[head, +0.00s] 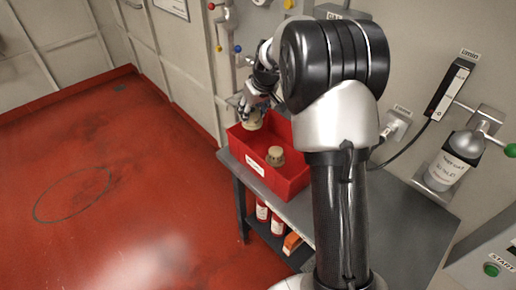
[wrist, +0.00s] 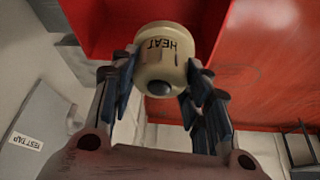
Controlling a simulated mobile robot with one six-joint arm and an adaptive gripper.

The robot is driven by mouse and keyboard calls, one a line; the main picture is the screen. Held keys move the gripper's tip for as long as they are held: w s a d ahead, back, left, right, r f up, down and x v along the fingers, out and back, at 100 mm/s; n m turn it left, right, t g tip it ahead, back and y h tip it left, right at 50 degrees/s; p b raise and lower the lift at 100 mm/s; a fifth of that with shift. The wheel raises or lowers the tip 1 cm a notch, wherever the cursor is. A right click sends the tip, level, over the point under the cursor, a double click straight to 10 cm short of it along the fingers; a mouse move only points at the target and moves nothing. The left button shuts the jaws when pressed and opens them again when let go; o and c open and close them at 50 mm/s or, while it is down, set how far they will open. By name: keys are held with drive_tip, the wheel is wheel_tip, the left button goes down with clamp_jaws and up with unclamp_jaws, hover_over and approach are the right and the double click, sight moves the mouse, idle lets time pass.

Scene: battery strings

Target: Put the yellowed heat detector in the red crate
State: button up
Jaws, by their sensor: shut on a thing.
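My gripper (head: 254,106) is shut on a cream-yellow heat detector (head: 252,121), held over the back left part of the red crate (head: 289,187). In the wrist view the detector (wrist: 160,62) sits between both fingers of my gripper (wrist: 160,80). The word HEAT shows upside down on its side, and a dark round spot faces the camera. How far the detector is above the crate floor is hard to tell. Another beige detector-like piece (head: 275,156) is in the crate.
The crate stands on the left end of a grey bench (head: 405,225). Red and white containers (head: 262,210) are on its lower shelf. Wall valves and pipes (head: 222,25) are close behind my gripper. A labelled cylinder (head: 447,165) hangs at the right. The red floor at left is open.

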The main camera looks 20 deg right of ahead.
wheel_tip(320, 180, down, 14)
drive_tip(key=b, duration=0.3)
drive_tip(key=shift+b, duration=0.35)
drive_tip(key=shift+f, duration=0.2)
drive_tip(key=o, duration=1.1)
drive_tip(key=shift+r, duration=0.15)
